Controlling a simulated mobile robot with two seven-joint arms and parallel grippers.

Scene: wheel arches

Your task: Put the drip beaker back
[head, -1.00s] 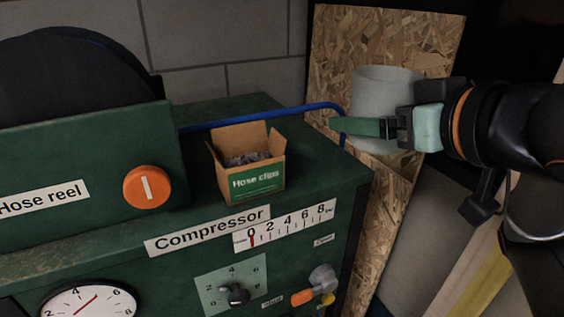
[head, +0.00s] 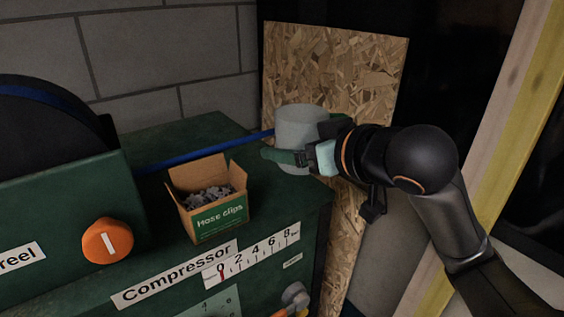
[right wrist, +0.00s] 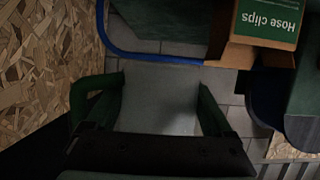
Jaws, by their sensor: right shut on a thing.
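The drip beaker (head: 299,122), a pale grey, cloudy cup, stands upright in my right gripper (head: 303,150) at the back right corner of the green compressor (head: 285,215). The green fingers are shut around its sides. In the right wrist view the beaker (right wrist: 160,98) fills the space between both fingers (right wrist: 152,105). In the head view the beaker covers the end of the blue hose (head: 205,151). I cannot tell whether its base touches anything. My left gripper is not in view.
An open box of hose clips (head: 220,216) stands on the compressor top, left of the beaker. The hose reel (head: 60,190) with its orange knob (head: 108,241) is farther left. A chipboard sheet (head: 370,75) leans behind the beaker. A timber post (head: 500,120) rises at right.

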